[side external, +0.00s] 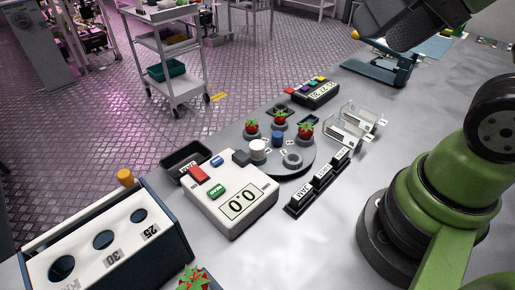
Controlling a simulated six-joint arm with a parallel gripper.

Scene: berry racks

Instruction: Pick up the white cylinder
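A small white cylinder (258,150) stands upright on the near left part of a dark round turntable (291,170). A blue cylinder (278,138) stands close to its right, and a grey ring-shaped piece (292,160) lies further right. Several red strawberries with green leaves (252,128) sit on pedestals behind it. A dark part of my arm (405,22) hangs at the top right, well away from the cylinder. I cannot make out its fingertips or whether they hold anything.
A white scale (237,207) stands just in front of the turntable, beside a black tray (187,157). Labelled black blocks (318,182) and clear boxes (346,131) stand to the right. A sizing box with round holes (100,240) is at the lower left.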

